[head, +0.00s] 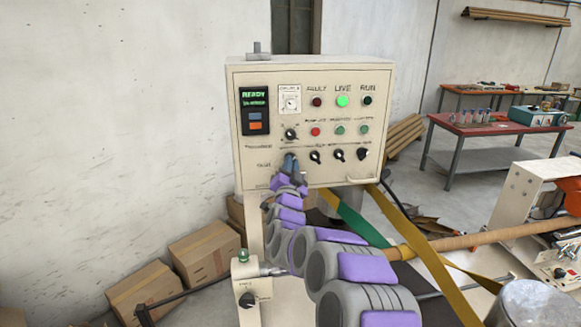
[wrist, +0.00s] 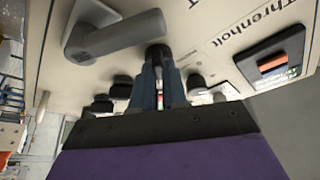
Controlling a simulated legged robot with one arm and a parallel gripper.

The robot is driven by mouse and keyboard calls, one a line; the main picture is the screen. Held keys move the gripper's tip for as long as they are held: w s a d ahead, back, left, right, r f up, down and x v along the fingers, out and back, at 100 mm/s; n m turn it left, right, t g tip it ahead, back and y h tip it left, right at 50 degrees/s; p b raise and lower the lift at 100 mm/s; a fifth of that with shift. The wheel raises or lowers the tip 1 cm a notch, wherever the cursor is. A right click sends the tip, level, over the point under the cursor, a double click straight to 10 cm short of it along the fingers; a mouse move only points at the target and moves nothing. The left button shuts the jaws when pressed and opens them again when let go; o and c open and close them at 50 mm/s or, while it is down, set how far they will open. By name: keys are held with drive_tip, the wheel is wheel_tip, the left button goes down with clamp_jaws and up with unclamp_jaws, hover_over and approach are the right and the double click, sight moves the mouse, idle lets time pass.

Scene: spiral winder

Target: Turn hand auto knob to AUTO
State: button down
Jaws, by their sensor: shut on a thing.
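The control panel (head: 245,170) is a cream cabinet with several lamps, buttons and knobs on its face. My gripper (head: 291,160) reaches the left end of the bottom knob row in the head view and covers what is there. In the wrist view my gripper (wrist: 158,68) is shut on a dark knob (wrist: 155,53), whose end shows between the fingertips. I cannot read that knob's label or tell its pointer direction. Three other black knobs stand to its right in the head view: a near one (head: 315,157), a middle one (head: 339,156) and a far one (head: 362,154).
Above are a larger black dial (head: 291,134), a lit green lamp (head: 342,100) and a display (head: 254,97) reading READY. A big grey handle (wrist: 115,35) lies close to my fingers in the wrist view. Cardboard boxes (head: 205,252) sit on the floor at left.

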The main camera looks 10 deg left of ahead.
drive_tip(key=shift+f, duration=0.1)
drive_tip(key=c, duration=1.2)
unclamp_jaws()
drive_tip(key=shift+o, duration=0.2)
drive_tip(key=v, duration=1.7)
drive_tip(key=shift+a+f, duration=0.1)
